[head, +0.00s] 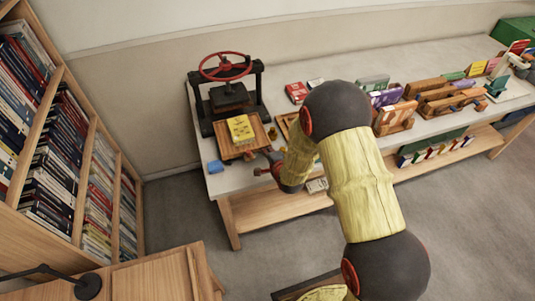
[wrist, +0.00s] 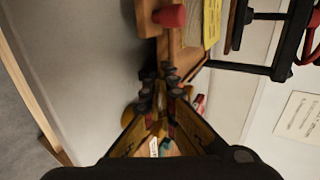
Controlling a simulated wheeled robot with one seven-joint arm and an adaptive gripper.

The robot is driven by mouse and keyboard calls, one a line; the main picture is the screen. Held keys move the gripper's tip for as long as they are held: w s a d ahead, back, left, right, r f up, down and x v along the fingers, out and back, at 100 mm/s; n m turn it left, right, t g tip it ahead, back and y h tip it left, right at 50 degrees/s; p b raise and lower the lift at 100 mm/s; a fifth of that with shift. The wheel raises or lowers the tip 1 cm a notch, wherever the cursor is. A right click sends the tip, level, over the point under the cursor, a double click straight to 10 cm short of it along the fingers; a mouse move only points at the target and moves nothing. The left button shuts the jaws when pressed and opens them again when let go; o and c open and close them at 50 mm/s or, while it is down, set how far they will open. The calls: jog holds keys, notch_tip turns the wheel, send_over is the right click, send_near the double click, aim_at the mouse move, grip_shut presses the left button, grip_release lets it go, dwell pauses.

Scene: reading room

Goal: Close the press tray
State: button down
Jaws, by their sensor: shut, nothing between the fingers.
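The book press (head: 228,95) is black with a red handwheel and stands at the left end of the white table. Its wooden press tray (head: 229,154) sticks out toward the front, with a yellow book (head: 240,129) lying on it. My gripper (head: 270,162) is at the tray's front right corner, small and partly hidden by my arm. In the wrist view my gripper (wrist: 168,76) is shut and empty. Its tips are close to the wooden tray edge, below the red knob (wrist: 170,16); I cannot tell if they touch the tray. The yellow book (wrist: 211,22) shows beyond.
A blue block (head: 215,167) lies on the table left of the tray. Red books (head: 296,92) and several book racks (head: 394,118) stand farther right on the table. A full bookcase (head: 60,140) is at the left. Grey floor is open in front of the table.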

aim_at(254, 121)
jog(key=w+a+b, duration=0.1)
jog(key=w, duration=0.5)
jog(key=w+a+b, duration=0.2)
jog(key=w, duration=0.4)
jog(key=w+a+b, duration=0.1)
jog(key=w+a, duration=0.1)
jog(key=w, duration=0.4)
jog(key=shift+w+a+b, duration=0.1)
jog(key=shift+b, duration=0.25)
